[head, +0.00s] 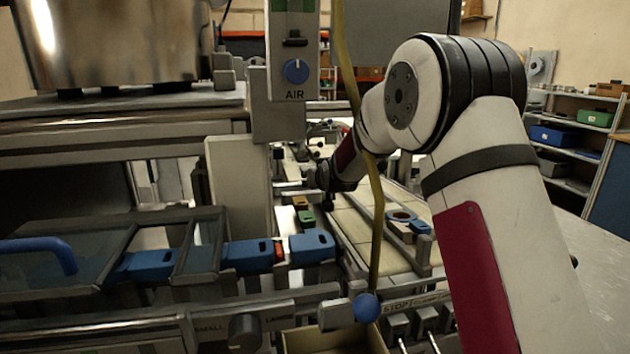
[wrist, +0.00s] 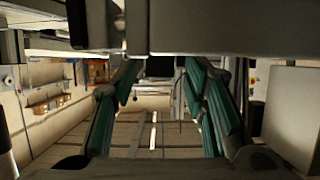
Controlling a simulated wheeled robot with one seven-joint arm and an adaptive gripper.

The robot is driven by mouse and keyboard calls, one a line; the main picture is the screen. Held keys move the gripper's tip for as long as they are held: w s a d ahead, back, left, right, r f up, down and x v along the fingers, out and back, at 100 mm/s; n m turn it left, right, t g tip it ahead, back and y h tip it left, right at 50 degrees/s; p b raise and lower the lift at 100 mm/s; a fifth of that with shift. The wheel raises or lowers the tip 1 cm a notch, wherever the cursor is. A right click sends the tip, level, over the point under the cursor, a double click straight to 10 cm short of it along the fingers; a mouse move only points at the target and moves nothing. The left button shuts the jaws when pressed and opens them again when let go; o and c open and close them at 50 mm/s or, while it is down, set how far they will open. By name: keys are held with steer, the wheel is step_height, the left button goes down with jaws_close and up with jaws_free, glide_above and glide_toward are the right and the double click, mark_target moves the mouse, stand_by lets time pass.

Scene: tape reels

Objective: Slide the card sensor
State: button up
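I cannot tell for certain which part is the card sensor. In the wrist view, a small dark block (wrist: 160,66) shows between my fingertips, just under a wide grey machine part, and it may be the sensor. My gripper (wrist: 160,82) is open, with its two teal-padded fingers spread on either side of that block. I cannot tell whether they touch it. In the head view my arm reaches over the conveyor, and the dark gripper (head: 320,178) is small and partly hidden against the machine beside a grey upright housing (head: 240,185).
A yellow hose (head: 375,215) hangs in front of my arm. A grey AIR control box (head: 293,75) stands above the housing. Blue blocks (head: 248,254) line the rail at left. Open floor lies at right.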

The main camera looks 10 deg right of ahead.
steer(key=shift+w+f, duration=0.2)
steer(key=shift+w, duration=0.3)
